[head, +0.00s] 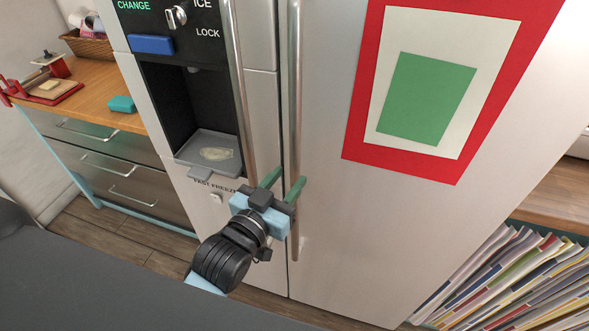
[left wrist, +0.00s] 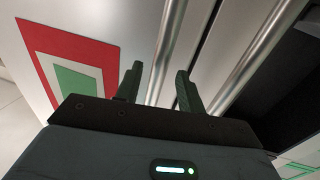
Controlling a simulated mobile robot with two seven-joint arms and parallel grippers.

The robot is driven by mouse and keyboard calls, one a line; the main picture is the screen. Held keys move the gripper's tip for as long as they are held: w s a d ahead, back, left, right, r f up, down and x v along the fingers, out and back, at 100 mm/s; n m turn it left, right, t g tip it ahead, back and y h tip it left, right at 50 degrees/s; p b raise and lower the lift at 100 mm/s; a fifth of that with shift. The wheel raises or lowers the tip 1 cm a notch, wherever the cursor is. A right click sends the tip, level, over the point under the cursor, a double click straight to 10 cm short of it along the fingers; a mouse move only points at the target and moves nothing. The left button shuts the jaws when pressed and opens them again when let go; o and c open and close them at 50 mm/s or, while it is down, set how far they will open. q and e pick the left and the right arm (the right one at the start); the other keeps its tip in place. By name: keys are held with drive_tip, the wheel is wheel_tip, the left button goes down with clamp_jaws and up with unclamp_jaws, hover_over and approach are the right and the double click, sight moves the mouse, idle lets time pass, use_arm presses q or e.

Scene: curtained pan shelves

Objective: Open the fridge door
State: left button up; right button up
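The fridge has a right door (head: 330,220) and a left door (head: 262,110), each with a long vertical metal handle. The right door's handle (head: 295,90) also shows in the left wrist view (left wrist: 172,35). The left door's handle (head: 239,90) runs parallel to it. My left gripper (head: 283,177) is open, with its green fingers pointing at the fridge near the lower part of the right handle. In the left wrist view that handle passes between the fingertips (left wrist: 158,69); I cannot tell whether they touch it. Both doors look shut. My right gripper is out of view.
The left door has a dispenser recess with a grey tray (head: 210,152). A red, white and green poster (head: 362,135) is on the right door. A wooden-topped drawer cabinet (head: 75,100) stands left; a row of books or magazines (head: 500,280) fills a shelf at right.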

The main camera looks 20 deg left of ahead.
sight(293, 174)
use_arm(q)
drive_tip(key=shift+x, duration=2)
clamp_jaws()
